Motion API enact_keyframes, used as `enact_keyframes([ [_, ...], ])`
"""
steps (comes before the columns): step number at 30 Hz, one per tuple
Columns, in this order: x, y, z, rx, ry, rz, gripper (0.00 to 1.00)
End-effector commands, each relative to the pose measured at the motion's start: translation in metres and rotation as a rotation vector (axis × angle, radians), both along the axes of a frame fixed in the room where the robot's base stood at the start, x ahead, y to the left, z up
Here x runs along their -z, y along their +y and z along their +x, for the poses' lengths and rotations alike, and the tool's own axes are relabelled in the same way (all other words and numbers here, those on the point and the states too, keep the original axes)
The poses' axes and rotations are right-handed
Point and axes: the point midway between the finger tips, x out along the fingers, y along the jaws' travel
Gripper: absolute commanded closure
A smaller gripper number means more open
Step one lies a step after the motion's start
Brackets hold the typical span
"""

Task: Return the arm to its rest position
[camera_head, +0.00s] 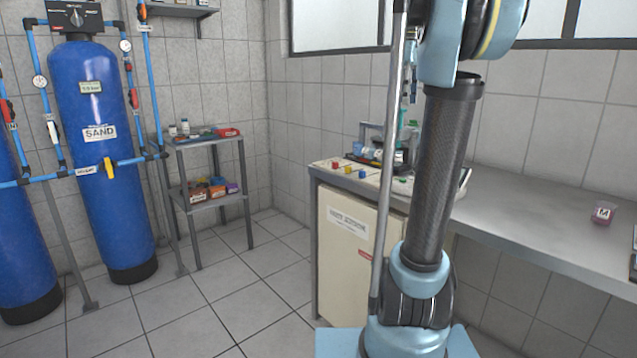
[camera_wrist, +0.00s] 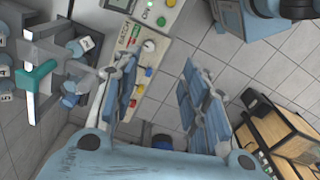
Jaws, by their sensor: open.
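My gripper (camera_wrist: 163,92) shows in the wrist view with its two blue padded fingers spread apart. Nothing is between the fingers, only the floor and the edge of a control panel far below. My arm (camera_head: 440,170) stands upright in the head view, with a dark tube rising from a light blue joint and bending at the top. The gripper itself cannot be made out clearly in the head view, as the arm covers much of that area.
A control panel (camera_wrist: 146,60) with coloured buttons lies under the left finger. In the head view, a grey counter (camera_head: 540,225) runs right.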

Motion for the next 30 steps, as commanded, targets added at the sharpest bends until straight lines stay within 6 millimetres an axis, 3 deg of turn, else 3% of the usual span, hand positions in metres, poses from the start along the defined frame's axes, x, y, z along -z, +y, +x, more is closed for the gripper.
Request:
enact_keyframes([
  [5, 0.02, 0.017, -0.01, 0.035, -0.009, 0.0, 0.59],
  [14, 0.059, 0.031, -0.049, 0.152, -0.038, 0.001, 0.59],
  [20, 0.116, 0.043, -0.091, 0.294, -0.069, 0.007, 0.59],
  [30, 0.239, 0.062, -0.173, 0.571, -0.125, 0.036, 0.59],
])
